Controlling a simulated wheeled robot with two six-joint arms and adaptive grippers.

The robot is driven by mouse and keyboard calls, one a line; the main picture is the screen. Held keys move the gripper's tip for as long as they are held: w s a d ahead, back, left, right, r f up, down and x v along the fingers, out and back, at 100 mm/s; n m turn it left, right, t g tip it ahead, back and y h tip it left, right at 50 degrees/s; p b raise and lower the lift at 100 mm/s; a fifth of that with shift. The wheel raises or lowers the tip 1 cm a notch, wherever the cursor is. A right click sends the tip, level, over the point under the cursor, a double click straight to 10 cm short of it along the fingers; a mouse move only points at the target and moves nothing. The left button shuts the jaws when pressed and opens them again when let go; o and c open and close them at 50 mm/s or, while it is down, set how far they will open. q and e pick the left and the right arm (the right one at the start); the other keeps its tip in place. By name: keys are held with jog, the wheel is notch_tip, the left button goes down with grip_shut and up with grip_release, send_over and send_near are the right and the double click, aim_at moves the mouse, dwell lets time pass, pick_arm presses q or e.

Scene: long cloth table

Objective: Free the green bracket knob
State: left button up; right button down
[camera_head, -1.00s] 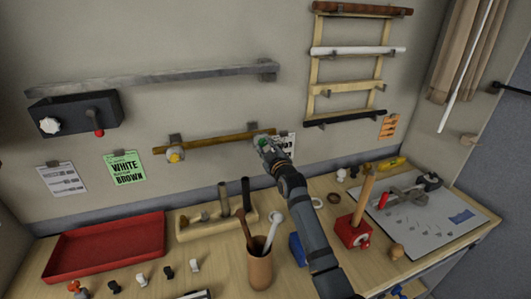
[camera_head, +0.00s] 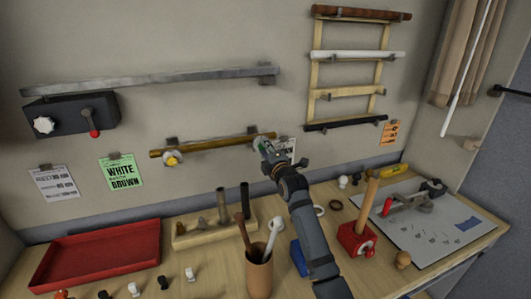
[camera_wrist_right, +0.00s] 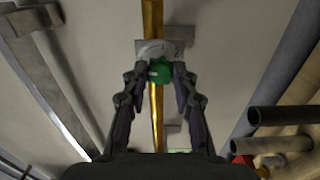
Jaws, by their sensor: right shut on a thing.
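A brass-coloured rod (camera_head: 208,146) runs along the wall through two brackets. A yellow knob (camera_head: 172,161) is on its left bracket. The green knob (camera_wrist_right: 159,72) is at the other bracket (camera_wrist_right: 160,50), just under the rod in the right wrist view. My right gripper (camera_head: 266,147) is at the rod's right end, its fingers on either side of the green knob and shut on it. In the head view the gripper largely hides this knob and bracket. My left gripper is not in view.
A grey rail (camera_head: 150,80) and a black box (camera_head: 75,115) are on the wall at left. Below are a red tray (camera_head: 95,255), a wooden block with upright tubes (camera_head: 190,233) and a brown cup of tools (camera_head: 259,272). A wooden rack (camera_head: 314,75) hangs at upper right.

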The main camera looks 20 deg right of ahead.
jog(key=shift+f+n, duration=0.1)
jog(key=shift+n, duration=0.4)
jog(key=c, duration=1.1)
grip_release()
jog(key=shift+o, duration=0.2)
jog(key=s, duration=1.2)
jog(key=shift+d, duration=0.15)
